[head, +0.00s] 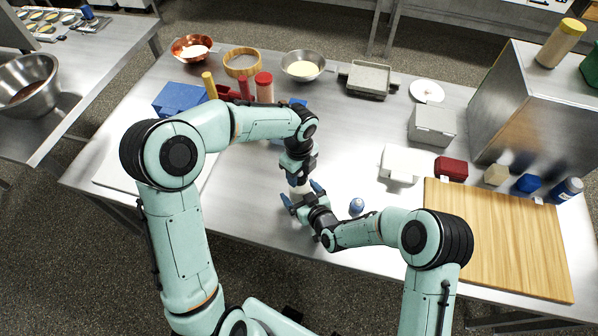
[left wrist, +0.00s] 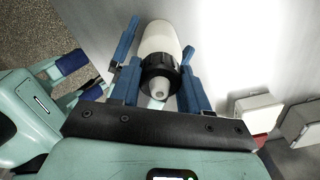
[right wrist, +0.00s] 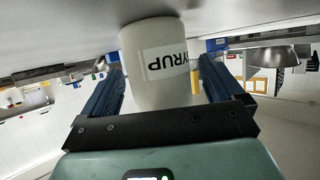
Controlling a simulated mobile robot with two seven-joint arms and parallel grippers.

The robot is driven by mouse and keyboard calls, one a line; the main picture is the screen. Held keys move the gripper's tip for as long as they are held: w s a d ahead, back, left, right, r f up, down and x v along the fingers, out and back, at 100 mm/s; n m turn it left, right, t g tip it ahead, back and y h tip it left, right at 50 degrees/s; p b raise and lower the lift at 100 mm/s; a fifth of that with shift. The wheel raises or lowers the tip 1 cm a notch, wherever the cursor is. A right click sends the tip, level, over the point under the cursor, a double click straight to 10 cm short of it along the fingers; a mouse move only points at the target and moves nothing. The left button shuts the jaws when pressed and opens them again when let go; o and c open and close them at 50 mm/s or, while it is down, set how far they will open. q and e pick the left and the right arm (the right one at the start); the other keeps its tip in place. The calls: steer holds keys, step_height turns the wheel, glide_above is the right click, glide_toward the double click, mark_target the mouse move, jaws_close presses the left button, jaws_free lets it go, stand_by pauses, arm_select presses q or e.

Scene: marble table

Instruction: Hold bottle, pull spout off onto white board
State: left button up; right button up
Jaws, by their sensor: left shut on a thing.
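The syrup bottle (head: 297,190) is white and stands upright on the table near its front edge. Its label shows inverted in the right wrist view (right wrist: 165,65). The left wrist view shows its black collar and grey spout (left wrist: 159,88). My left gripper (head: 298,181) points down from above and is shut on the bottle's spout end, one blue finger on each side. My right gripper (head: 302,196) reaches in low from the front; its fingers stand around the bottle, apart, with a gap at the side. The white board (head: 120,172) lies at the table's left, partly hidden by my left arm.
A blue egg-shaped thing (head: 357,206) lies right of the bottle. A white box (head: 402,163), a dark red box (head: 451,169) and a wooden board (head: 495,235) are farther right. A blue box (head: 178,98) and upright bottles (head: 264,88) stand behind my left arm.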

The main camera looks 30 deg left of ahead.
steer(key=shift+d, duration=0.15)
steer(key=shift+v, duration=0.85)
steer(key=shift+a, duration=0.2)
steer(key=shift+x, duration=0.8)
steer(key=shift+c, duration=0.2)
steer(key=c, duration=1.3)
steer(key=shift+c, duration=0.2)
